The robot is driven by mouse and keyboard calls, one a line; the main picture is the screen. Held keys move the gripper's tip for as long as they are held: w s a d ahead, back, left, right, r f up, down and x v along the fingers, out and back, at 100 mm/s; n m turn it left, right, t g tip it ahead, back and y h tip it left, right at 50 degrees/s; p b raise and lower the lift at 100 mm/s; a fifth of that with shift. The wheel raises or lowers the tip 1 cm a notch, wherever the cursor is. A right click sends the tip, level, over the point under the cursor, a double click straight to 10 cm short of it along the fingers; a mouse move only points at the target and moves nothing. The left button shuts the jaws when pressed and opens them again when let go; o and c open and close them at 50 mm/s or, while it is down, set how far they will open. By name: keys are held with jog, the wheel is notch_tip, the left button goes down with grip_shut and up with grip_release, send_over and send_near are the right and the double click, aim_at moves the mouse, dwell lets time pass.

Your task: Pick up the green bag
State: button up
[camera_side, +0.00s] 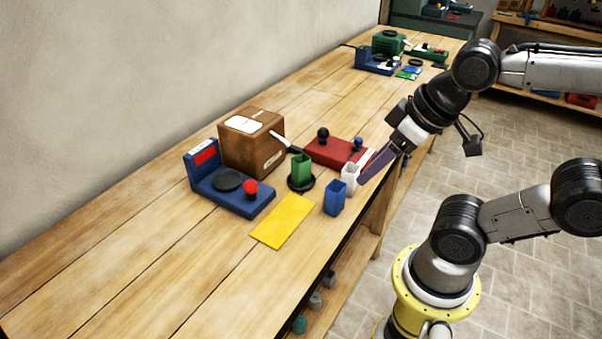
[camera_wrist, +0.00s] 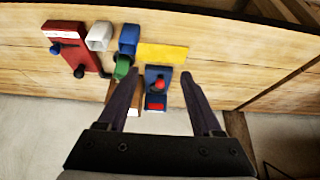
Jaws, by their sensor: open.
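The green bag (camera_side: 301,169) is a small open-topped upright pouch standing on a black round disc (camera_side: 293,187) on the wooden bench. In the wrist view the green bag (camera_wrist: 122,67) shows close to the tip of the left finger, outside the gap between the fingers. My gripper (camera_side: 364,180) is open with nothing between its dark fingers. In the side view it is above the bench's front edge, to the right of the green bag and close to the white bag (camera_side: 349,174). The wrist view shows both fingers of my gripper (camera_wrist: 161,74) spread apart.
A blue bag (camera_side: 335,198) and a yellow sheet (camera_side: 284,220) lie in front of the green bag. A brown box (camera_side: 243,150) and a blue scale (camera_side: 228,198) with a red knob stand left. A red device (camera_side: 335,152) is behind. The bench's near left is clear.

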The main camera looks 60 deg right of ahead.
jog(key=shift+o, duration=0.6)
